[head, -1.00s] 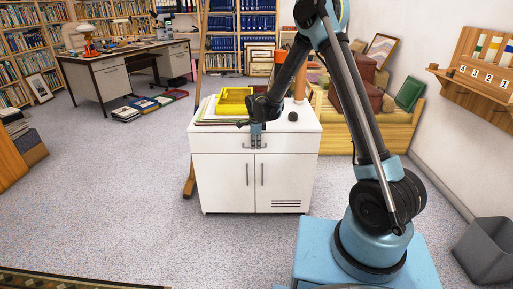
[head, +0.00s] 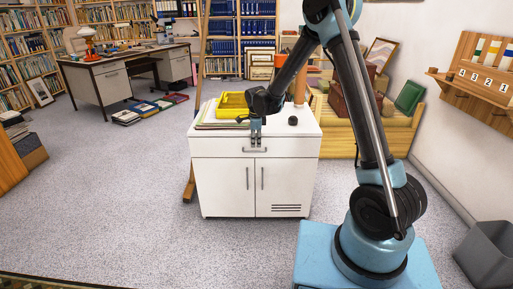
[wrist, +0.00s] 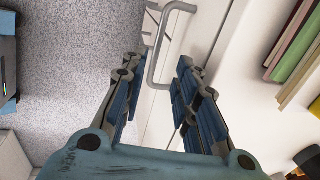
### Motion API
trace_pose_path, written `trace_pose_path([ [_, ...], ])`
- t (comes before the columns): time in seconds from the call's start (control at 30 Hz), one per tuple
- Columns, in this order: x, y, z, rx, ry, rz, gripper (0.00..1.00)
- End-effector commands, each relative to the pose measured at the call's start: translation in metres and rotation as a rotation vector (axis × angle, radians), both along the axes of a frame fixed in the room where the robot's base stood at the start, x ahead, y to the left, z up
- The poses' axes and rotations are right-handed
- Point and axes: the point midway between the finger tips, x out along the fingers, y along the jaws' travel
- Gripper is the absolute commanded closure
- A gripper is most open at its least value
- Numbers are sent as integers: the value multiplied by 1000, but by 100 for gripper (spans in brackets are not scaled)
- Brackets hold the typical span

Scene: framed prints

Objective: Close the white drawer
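The white drawer (head: 215,147) is the wide top front of a white cabinet (head: 222,188), above two doors. Its grey bar handle (head: 255,150) is at the middle of the front. My gripper (head: 256,143) points down just above the handle in the head view. In the wrist view the handle (wrist: 157,50) lies beyond the fingertips, and my gripper (wrist: 155,72) is open with a clear gap between its blue-padded fingers. Nothing is held. I cannot tell how far out the drawer stands.
A yellow tray (head: 233,103) and papers (head: 215,124) lie on the cabinet top, beside a small dark round object (head: 293,121). A wooden bench (head: 370,132) stands behind right and a grey bin (head: 487,250) at lower right.

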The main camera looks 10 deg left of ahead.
Motion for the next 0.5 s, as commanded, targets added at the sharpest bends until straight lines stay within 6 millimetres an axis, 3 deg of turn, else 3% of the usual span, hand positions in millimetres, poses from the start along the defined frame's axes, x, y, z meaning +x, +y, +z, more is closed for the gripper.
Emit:
trace_pose_path([
  [0.3,-9,-2,49,0,0,1,72],
  [0.5,-11,-3,65,0,0,1,72],
])
